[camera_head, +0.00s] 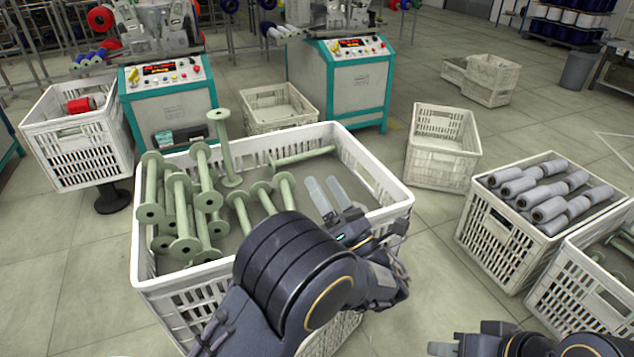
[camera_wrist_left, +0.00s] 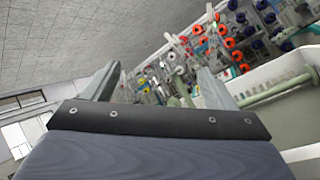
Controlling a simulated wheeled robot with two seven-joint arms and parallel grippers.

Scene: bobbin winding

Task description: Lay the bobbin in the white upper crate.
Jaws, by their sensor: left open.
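A large white crate (camera_head: 270,131) stands in front of me in the head view, with several pale green bobbins (camera_head: 205,177) standing and leaning in its left part. One green bobbin (camera_head: 303,156) lies apart along the far wall; it also shows in the left wrist view (camera_wrist_left: 272,90). My left gripper (camera_head: 326,196) is over the crate's right part, its two grey fingers apart and nothing between them. The left wrist view shows the same open gap.
A white crate with a red bobbin (camera_head: 84,104) stands raised on a dark foot at the left. Two teal-edged machines (camera_head: 172,105) stand behind. An empty crate (camera_head: 440,160) and a crate of grey wound bobbins (camera_head: 500,240) stand at the right. Floor shows between them.

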